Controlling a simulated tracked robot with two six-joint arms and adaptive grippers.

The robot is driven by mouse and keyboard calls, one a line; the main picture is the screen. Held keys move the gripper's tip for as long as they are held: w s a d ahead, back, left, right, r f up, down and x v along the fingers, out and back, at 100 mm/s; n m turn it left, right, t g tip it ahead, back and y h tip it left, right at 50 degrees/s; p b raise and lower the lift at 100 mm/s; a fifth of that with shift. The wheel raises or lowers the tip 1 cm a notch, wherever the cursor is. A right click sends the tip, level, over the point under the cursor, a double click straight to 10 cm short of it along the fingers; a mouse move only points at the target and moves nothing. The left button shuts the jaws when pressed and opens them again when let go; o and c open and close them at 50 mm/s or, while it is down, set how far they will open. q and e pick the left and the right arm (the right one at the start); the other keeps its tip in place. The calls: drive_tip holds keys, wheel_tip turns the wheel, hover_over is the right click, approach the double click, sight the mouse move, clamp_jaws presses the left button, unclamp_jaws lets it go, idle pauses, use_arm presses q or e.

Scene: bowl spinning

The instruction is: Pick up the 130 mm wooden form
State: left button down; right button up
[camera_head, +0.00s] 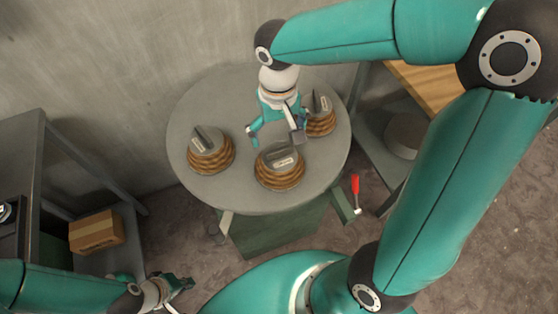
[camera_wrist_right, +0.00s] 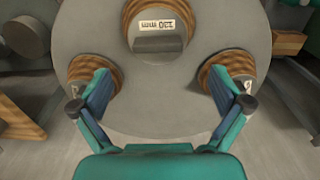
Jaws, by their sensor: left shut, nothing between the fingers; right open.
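Three round wooden forms with dark grey tops and raised handles stand on a round grey table (camera_head: 240,105). The front form (camera_head: 281,170) is at the upper middle of the right wrist view (camera_wrist_right: 150,45), its upside-down label seeming to read 130 mm. The left form (camera_head: 211,157) and right form (camera_head: 323,125) have labels too small to read. My right gripper (camera_head: 277,138) is open and empty above the table, just behind the front form; its fingers spread wide in the wrist view (camera_wrist_right: 160,92). My left gripper (camera_head: 177,290) is shut and empty, low at the left, away from the table.
A metal shelf with a cardboard box (camera_head: 96,232) stands at the left. A red-handled tool (camera_head: 355,188) hangs at the table's right side. A bench with a wooden top (camera_head: 425,88) and a round grey object (camera_head: 403,137) are at the right. A wall is behind the table.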

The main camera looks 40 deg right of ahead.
sight(279, 148)
drive_tip(key=shift+d+f, duration=0.15)
drive_tip(key=shift+f, duration=3.55)
drive_tip(key=c, duration=1.9)
drive_tip(key=shift+r, duration=0.1)
